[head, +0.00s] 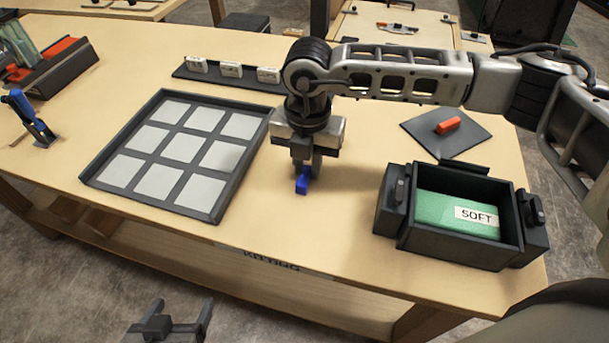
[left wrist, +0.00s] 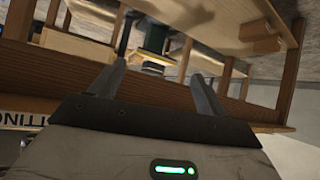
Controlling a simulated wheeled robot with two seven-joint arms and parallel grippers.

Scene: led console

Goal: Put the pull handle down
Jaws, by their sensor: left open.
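A small blue piece, which I take to be the pull handle (head: 303,184), shows at the fingertips of my right gripper (head: 305,172) in the head view. The right fingers are close together around it, low over the bare wood between the grid tray and the dark box. Whether the piece touches the table I cannot tell. Its upper part is hidden by the fingers. My left gripper (head: 182,318) is open and empty in front of the table's near edge. Its spread fingers also show in the left wrist view (left wrist: 158,85), with nothing between them.
A grid tray (head: 88,178) with pale squares lies left of the right gripper. A dark box (head: 450,247) with a green pad marked SOFT stands right. A red block lies on a dark plate (head: 465,142). White labelled blocks stand on a strip (head: 215,78) behind. A blue-handled tool (head: 22,105) stands far left.

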